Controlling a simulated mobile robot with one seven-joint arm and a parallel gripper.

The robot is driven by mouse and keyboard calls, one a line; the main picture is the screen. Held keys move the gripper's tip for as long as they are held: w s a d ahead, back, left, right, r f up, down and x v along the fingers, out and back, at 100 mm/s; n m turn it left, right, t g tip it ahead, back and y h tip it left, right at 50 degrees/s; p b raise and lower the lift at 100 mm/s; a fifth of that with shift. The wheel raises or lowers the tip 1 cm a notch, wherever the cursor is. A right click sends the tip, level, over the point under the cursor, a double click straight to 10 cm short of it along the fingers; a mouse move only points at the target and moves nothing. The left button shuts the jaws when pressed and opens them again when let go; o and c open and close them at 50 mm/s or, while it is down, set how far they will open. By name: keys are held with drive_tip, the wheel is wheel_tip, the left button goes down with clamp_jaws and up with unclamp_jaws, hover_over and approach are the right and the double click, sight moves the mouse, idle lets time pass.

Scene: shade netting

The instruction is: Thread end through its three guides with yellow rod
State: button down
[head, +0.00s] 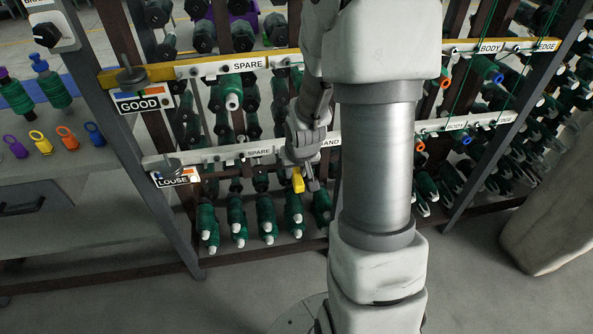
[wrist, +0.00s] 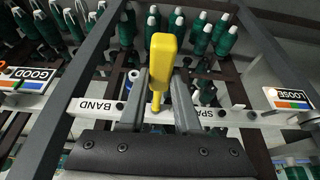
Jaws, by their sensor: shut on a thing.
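My gripper (wrist: 158,108) is shut on the yellow rod (wrist: 163,62), whose thick handle stands between the two fingers in the wrist view. The rod's thin lower part reaches down in front of the white rail (wrist: 228,116), near the label "BAND". In the head view my gripper (head: 305,178) is at the lower white rail (head: 221,151), and the yellow rod (head: 298,181) shows beside it. My arm hides part of the rail there. I cannot make out the loose thread end or the three guides at the rod. Green threads (head: 461,84) hang at the right, near "BODY".
Green spools (head: 237,219) stand in rows below the lower rail. An upper rail (head: 243,65) with a yellow edge crosses the rack. Dark uprights (head: 146,133) frame it. Coloured ring-handled pieces (head: 67,139) lie on the bench at left. The floor in front is clear.

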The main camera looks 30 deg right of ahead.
sight(300, 184)
drive_tip(key=shift+s+a, duration=0.3)
drive_tip(key=shift+s, duration=0.7)
drive_tip(key=shift+s+a, duration=0.25)
drive_tip(key=shift+s, duration=0.7)
drive_tip(key=shift+w+b, duration=0.1)
drive_tip(key=shift+b, duration=0.25)
drive_tip(key=shift+w+d+f+m+b, duration=0.1)
drive_tip(key=shift+w+d+m+b, duration=0.2)
drive_tip(key=shift+b, duration=0.2)
drive_tip(key=shift+w+d+m+b, duration=0.1)
drive_tip(key=shift+w+m+b, duration=0.1)
drive_tip(key=shift+w+b, duration=0.25)
drive_tip(key=shift+w+d+m+h, duration=0.5)
drive_tip(key=shift+w+d+m, duration=0.2)
drive_tip(key=shift+w+m, duration=0.3)
drive_tip(key=shift+w, duration=0.1)
drive_tip(key=shift+s+a, duration=0.3)
drive_tip(key=shift+s, duration=0.7)
drive_tip(key=shift+s+a, duration=0.25)
drive_tip(key=shift+s, duration=0.7)
